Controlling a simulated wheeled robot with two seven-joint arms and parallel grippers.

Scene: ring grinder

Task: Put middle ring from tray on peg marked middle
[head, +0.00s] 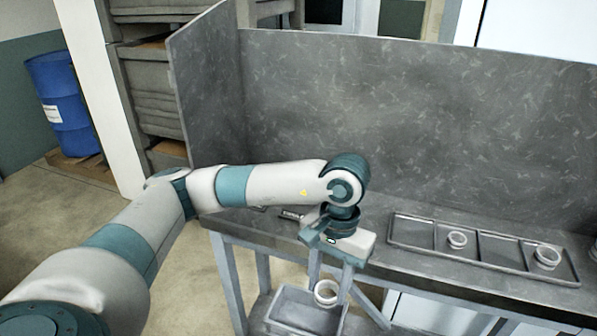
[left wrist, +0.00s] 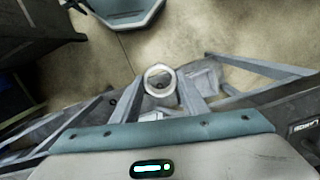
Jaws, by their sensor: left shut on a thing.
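My left gripper (head: 329,287) points down in front of the bench edge, shut on a pale ring (head: 326,292) between its fingertips. The ring also shows in the left wrist view (left wrist: 159,80), with its open hole towards the camera. A grey divided tray (head: 402,246) lies on the bench to the right of the gripper. It holds a smaller pale ring (head: 457,240) and a larger one (head: 547,256); its other compartments look empty. I see no peg clearly; my arm and gripper cover part of the bench. My right gripper is not in view.
A grey bin (head: 282,324) stands low, beneath the held ring. Tall grey panels (head: 400,110) close the back and left of the bench. A dark label (left wrist: 305,128) with white letters is at the right of the left wrist view. A blue barrel (head: 62,105) stands far left.

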